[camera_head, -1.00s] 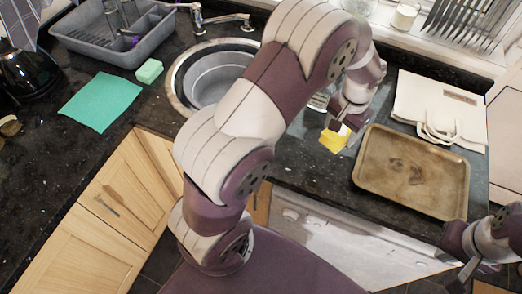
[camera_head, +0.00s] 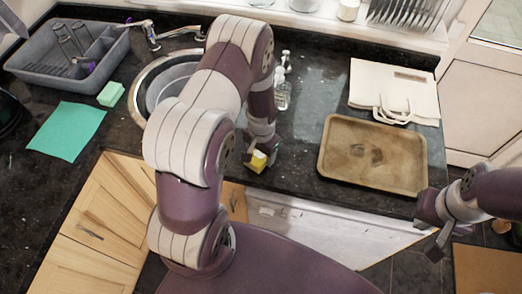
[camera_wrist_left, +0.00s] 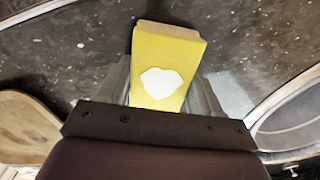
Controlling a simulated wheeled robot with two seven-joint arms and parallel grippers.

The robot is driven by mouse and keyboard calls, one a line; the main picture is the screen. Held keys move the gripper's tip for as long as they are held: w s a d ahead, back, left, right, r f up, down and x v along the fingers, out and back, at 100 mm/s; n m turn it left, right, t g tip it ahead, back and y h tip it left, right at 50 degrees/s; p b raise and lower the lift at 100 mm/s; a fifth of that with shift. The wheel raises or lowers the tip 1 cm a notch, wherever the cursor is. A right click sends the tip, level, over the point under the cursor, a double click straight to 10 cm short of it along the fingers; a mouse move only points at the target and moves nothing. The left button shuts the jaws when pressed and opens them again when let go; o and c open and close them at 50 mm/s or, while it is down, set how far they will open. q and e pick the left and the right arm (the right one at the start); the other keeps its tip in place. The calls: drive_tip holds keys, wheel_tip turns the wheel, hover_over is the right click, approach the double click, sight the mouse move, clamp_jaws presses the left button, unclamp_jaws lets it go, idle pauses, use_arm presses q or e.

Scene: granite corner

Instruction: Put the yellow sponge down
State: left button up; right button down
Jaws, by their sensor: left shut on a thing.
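The yellow sponge (camera_head: 257,161) shows in the head view at the end of my left arm, over the dark counter right of the sink. My left gripper (camera_head: 262,153) is shut on it. In the left wrist view the sponge (camera_wrist_left: 167,65) stands out between the two fingers, with a white patch on its face. I cannot tell whether it touches the counter. My right gripper (camera_head: 436,246) is at the lower right of the head view, in front of the counter and away from the sponge. I cannot make out its opening.
A brown tray (camera_head: 340,128) and a white bag (camera_head: 375,85) lie to the right. The sink (camera_head: 140,88) is partly hidden by my left arm. A green sponge (camera_head: 111,94), a teal cloth (camera_head: 66,130) and a dish rack (camera_head: 40,70) are at left. Bottles (camera_head: 284,92) stand behind the gripper.

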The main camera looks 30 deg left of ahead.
use_arm(q)
drive_tip(key=shift+a, duration=0.1)
drive_tip(key=shift+s+f, duration=0.1)
drive_tip(key=shift+f, duration=0.05)
drive_tip(key=o, duration=1.2)
drive_tip(key=shift+c, duration=0.2)
drive_tip(key=shift+o, duration=0.3)
